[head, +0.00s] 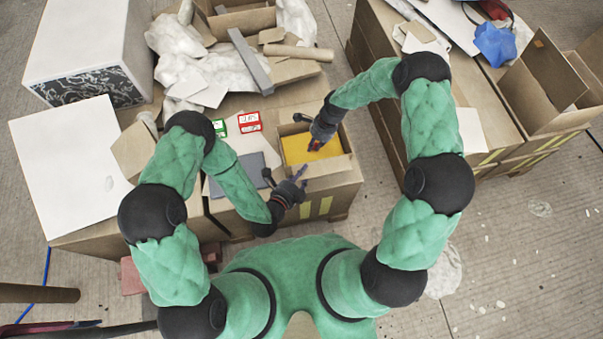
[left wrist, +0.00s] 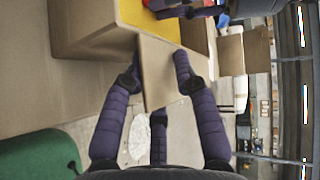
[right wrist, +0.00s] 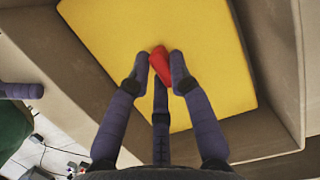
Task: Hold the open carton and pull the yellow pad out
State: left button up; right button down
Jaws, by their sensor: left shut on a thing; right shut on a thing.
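The open carton (head: 340,172) stands at the near right corner of the cardboard-topped stack. The yellow pad (head: 296,152) lies flat inside it and fills much of the right wrist view (right wrist: 100,35). My left gripper (head: 299,180) is shut on the carton's near wall or flap, which shows between its fingers in the left wrist view (left wrist: 158,75). My right gripper (head: 316,146) is over the pad, shut on a small red tab (right wrist: 161,64) on the pad. The fingers hide part of the tab, and I cannot tell how it joins the pad.
A grey flat block (head: 243,172) and red and green boxes (head: 249,122) lie left of the carton. Crumpled white sheeting (head: 180,60) and loose cardboard lie behind. Another open carton (head: 545,90) stands on the right stack. Floor (head: 520,230) shows at the right.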

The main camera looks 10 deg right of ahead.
pick_arm(q)
jog(key=shift+s, duration=0.1)
pick_arm(e)
jog(key=shift+w+r, duration=0.1)
jog(key=shift+r, duration=1.45)
notch_tip(320, 180, up, 8)
jog(key=shift+r, duration=0.2)
dwell(0.5)
dwell(0.6)
pick_arm(q)
jog(key=o, duration=0.5)
